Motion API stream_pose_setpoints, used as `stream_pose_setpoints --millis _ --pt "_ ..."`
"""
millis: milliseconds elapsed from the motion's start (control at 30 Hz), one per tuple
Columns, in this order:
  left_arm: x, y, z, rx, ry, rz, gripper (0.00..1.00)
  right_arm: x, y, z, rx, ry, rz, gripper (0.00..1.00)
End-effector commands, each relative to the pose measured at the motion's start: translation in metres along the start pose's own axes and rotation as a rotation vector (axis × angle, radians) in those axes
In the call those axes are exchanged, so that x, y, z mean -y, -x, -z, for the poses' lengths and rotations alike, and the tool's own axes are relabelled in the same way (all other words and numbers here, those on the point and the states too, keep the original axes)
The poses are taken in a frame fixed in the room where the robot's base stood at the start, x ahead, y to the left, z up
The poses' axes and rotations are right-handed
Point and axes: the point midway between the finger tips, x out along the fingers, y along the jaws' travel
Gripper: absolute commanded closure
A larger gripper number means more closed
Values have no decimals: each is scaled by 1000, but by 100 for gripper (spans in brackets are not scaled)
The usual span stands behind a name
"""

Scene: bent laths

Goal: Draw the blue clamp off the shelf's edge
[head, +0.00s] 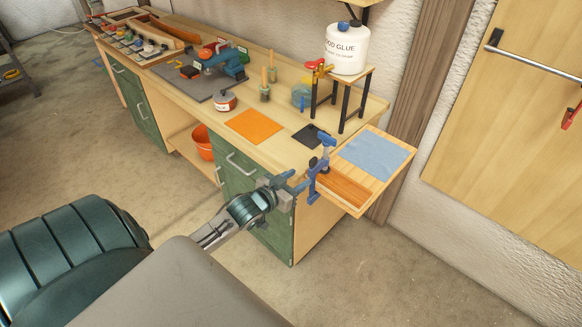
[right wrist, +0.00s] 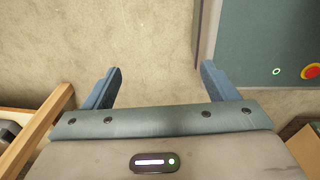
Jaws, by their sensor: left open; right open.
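The blue clamp (head: 313,178) sits upright on the near left edge of a light wooden shelf (head: 375,193) at the workbench's right end. My left gripper (head: 293,183) is open, just left of the clamp, with its fingers pointing toward it. In the head view I cannot tell whether the fingertips touch the clamp or stand around its bar. My right gripper (right wrist: 158,78) is open and empty over bare floor in the right wrist view; it does not show in the head view.
A reddish-brown wood strip (head: 343,188) and a blue cloth (head: 374,156) lie on the shelf. Behind, a small stand (head: 350,88) carries a white glue jug (head: 347,50). An orange sheet (head: 254,126) and a black pad (head: 309,133) lie on the bench. The floor in front is clear.

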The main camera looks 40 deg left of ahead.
Motion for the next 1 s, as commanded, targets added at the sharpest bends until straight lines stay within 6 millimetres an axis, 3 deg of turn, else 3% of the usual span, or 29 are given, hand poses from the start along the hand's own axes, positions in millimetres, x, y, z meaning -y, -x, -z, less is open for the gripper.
stream_pose_setpoints --millis 100,267,567,800,1000 --pt "-3 -1 10 -17 1 -9 56 0 -3 1 -1 0 0 20" --pt "-3 -13 6 -19 1 -7 56 -6 -21 3 -5 3 -7 20" --pt "-3 -54 6 -20 1 -8 56 -11 -65 3 -11 6 -16 20" --pt "-3 -80 9 -16 1 -7 56 0 -73 -1 -7 2 -6 20" --pt "-4 -88 11 -16 0 -8 56 7 -75 -3 -5 -1 2 20"
